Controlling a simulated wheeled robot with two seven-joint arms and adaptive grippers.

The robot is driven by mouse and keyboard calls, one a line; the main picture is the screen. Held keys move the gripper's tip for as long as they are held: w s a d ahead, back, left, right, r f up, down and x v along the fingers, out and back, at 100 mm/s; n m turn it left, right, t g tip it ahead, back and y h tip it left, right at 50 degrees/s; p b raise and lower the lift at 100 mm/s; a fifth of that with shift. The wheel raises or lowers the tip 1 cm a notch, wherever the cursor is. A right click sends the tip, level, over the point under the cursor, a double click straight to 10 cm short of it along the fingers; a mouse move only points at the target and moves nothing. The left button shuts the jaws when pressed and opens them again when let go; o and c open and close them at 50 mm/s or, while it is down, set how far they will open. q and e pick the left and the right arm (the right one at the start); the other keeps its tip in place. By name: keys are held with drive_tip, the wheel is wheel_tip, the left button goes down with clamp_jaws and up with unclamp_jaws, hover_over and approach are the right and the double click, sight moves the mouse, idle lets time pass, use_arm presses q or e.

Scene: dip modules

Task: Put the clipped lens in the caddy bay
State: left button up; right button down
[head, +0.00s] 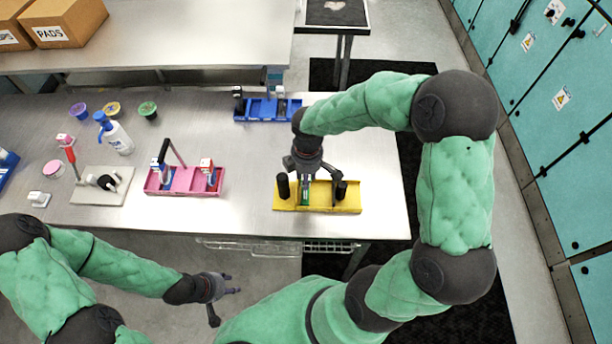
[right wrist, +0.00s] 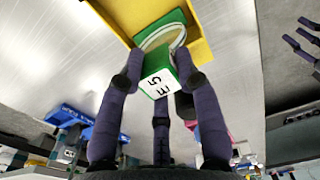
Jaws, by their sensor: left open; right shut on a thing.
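My right gripper (head: 307,183) points down over the yellow caddy (head: 350,207) near the table's right end. It is shut on the green clip (right wrist: 182,57) with a white label reading "E 5". The clip shows as a narrow green strip in the head view (head: 305,196). The round clear lens (right wrist: 160,38) is at the clip's far end, against the yellow caddy (right wrist: 203,50) in the right wrist view. I cannot tell whether it touches the caddy floor. My left gripper (head: 222,294) is open and empty, in front of the table's front edge.
A pink caddy (head: 185,191) with items in it stands to the left, and a blue caddy (head: 268,118) stands behind. A white bottle (head: 117,137), several small cups and a beige board (head: 90,196) are further left. Bare table (head: 245,165) lies between the pink and yellow caddies.

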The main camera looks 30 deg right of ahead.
drive_tip(key=shift+f, duration=0.1)
drive_tip(key=c, duration=0.9)
unclamp_jaws()
drive_tip(key=shift+o, duration=0.2)
drive_tip(key=shift+r, duration=0.35)
wheel_tip(320, 180, up, 12)
drive_tip(key=p, duration=0.1)
drive_tip(key=shift+d+f+p, duration=0.15)
drive_tip(key=shift+f+p, duration=0.05)
drive_tip(key=shift+p, duration=0.1)
